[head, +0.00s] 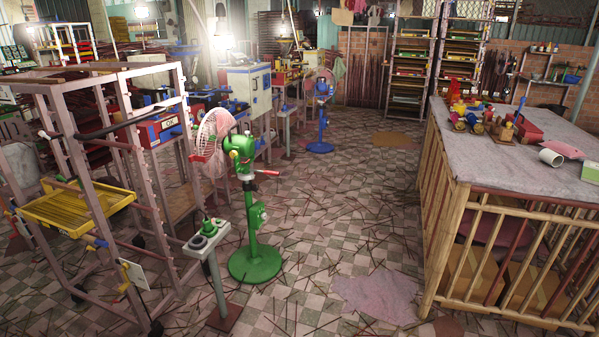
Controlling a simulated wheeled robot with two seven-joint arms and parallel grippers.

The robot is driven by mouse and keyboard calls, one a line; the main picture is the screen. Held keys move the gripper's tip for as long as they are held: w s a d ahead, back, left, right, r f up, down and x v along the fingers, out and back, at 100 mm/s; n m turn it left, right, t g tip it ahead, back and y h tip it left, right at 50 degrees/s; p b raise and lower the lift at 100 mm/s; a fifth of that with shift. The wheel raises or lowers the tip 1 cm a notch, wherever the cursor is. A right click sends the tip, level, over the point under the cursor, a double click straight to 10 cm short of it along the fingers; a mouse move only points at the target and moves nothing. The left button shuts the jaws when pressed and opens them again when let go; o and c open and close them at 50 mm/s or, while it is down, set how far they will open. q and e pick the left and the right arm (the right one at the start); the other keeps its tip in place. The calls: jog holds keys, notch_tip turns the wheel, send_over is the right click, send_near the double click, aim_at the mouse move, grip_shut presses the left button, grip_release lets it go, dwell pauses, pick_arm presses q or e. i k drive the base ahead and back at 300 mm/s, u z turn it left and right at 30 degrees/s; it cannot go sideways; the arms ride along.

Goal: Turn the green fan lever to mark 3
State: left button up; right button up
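A green pedestal fan (248,205) stands on a round green base on the tiled floor, left of centre. Its pink-white cage faces left. A lever with a red handle (267,173) sticks out to the right below the fan's motor. A small green box with a knob (258,215) is on the fan's post. In front stands a thin grey post topped by a plate with a green stepped dial (209,229). No mark numbers are readable at this size, so I cannot tell any lever's setting. Neither of my grippers is in view.
A pink metal rack with a yellow tray (75,208) stands close at left. A bamboo-sided table (455,165) holding small items fills the right. A blue fan (321,115) stands farther back. The middle floor is open, with scattered sticks and a pink patch (375,296).

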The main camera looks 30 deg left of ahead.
aim_at(245, 168)
jog(key=z, duration=0.1)
jog(key=i, duration=1.55)
jog(key=u, duration=0.45)
